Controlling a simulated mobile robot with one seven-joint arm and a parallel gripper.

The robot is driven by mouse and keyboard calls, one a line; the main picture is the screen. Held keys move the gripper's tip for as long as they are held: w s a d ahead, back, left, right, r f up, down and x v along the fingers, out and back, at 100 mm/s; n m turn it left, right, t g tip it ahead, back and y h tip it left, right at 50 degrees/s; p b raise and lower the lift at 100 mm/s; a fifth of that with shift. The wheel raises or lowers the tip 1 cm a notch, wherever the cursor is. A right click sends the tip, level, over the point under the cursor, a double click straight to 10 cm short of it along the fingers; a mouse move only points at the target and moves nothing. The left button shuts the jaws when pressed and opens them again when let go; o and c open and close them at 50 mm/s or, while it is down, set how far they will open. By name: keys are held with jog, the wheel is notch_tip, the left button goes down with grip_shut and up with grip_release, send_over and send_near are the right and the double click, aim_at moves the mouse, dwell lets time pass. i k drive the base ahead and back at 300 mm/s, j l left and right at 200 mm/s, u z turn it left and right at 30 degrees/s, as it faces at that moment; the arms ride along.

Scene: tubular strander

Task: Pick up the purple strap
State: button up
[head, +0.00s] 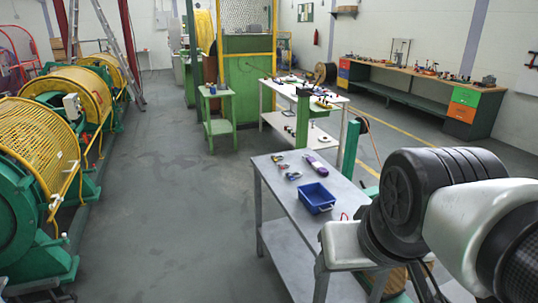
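The purple strap (316,162) lies as a small bundle on the grey metal table (270,180), near its far right edge. A blue open bin (316,198) stands on the same table, nearer to me and apart from the strap. My arm fills the right foreground and hides the table's near right corner. I cannot make out my gripper's fingers. The strap shows nothing around or touching it from my arm.
Several small coloured items (288,168) lie left of the strap. A white-topped bench (340,100) with parts stands behind the table. A green stand (216,92) is further left. Yellow-guarded green machines (40,145) line the left side. The grey floor (175,180) between is clear.

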aim_at(317, 166)
jog(key=z, duration=0.3)
jog(key=i+j+u, duration=0.1)
jog(key=j, duration=0.3)
jog(key=i+j, duration=0.3)
jog(key=i+j+u, duration=0.15)
jog(key=j, duration=0.35)
jog(key=i+j, duration=0.25)
jog(key=i+j+u, duration=0.2)
jog(key=i, duration=0.25)
jog(key=i+j+u, duration=0.25)
jog(key=i, duration=0.2)
jog(key=i+u, duration=0.2)
jog(key=i, duration=1.3)
jog(key=i+j+z, duration=0.1)
jog(key=i, duration=0.9)
jog(key=i+j, duration=0.15)
jog(key=i, duration=0.9)
jog(key=i+l+z, duration=0.1)
jog(key=i+z, duration=0.2)
jog(key=z, duration=0.2)
jog(key=i+z, duration=0.45)
jog(key=i+j+z, duration=0.1)
jog(key=z, duration=0.4)
jog(key=i+l+z, duration=0.1)
jog(key=z, duration=0.3)
jog(key=i+z, duration=0.5)
jog(key=z, duration=0.25)
jog(key=i+j+z, duration=0.15)
jog(key=z, duration=0.25)
jog(key=i, duration=0.05)
